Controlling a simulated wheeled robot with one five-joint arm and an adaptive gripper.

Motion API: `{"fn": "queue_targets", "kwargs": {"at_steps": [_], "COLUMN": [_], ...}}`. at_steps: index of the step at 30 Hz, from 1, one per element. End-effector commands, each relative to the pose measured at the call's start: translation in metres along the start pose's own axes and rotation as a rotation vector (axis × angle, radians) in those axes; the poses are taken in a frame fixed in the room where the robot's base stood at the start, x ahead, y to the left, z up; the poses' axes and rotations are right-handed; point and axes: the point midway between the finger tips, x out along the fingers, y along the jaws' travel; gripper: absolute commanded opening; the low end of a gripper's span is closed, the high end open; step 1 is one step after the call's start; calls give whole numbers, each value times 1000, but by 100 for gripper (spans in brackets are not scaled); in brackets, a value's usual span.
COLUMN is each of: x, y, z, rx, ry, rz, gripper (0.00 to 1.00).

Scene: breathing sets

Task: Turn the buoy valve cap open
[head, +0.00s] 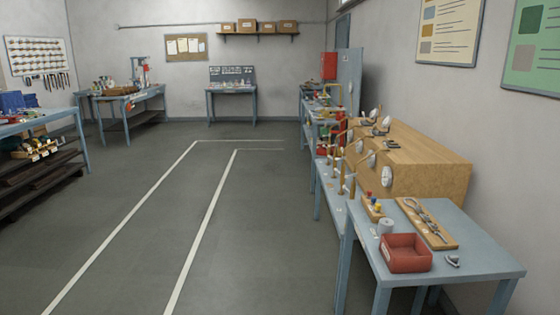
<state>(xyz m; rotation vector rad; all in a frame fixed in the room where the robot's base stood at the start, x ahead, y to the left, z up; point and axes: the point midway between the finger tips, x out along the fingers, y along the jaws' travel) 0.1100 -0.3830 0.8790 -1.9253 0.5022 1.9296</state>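I cannot make out a buoy or its valve cap for certain at this size. On the right, a large wooden box (430,165) carries several pale oval fittings on its front and top, one of them a white disc-like fitting (387,176) on the near front side. Brass-coloured bent pipes (350,158) stand in front of the box. What these fittings are is too small to tell. My gripper is not in view.
A blue-grey table (480,272) at the near right holds a red tray (405,262), a grey cylinder (385,227) and a wooden board (440,238) with metal parts. More benches stand behind it and at the left. The grey floor (150,215) between them is clear, with white lines.

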Motion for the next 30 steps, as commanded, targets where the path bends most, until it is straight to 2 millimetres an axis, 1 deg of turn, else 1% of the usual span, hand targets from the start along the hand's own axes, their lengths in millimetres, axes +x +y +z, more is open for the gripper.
{"fn": "queue_targets", "kwargs": {"at_steps": [1, 8, 30], "x": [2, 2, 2], "y": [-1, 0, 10], "z": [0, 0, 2], "rx": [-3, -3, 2], "ry": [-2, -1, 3], "rz": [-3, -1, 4], "gripper": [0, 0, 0]}}
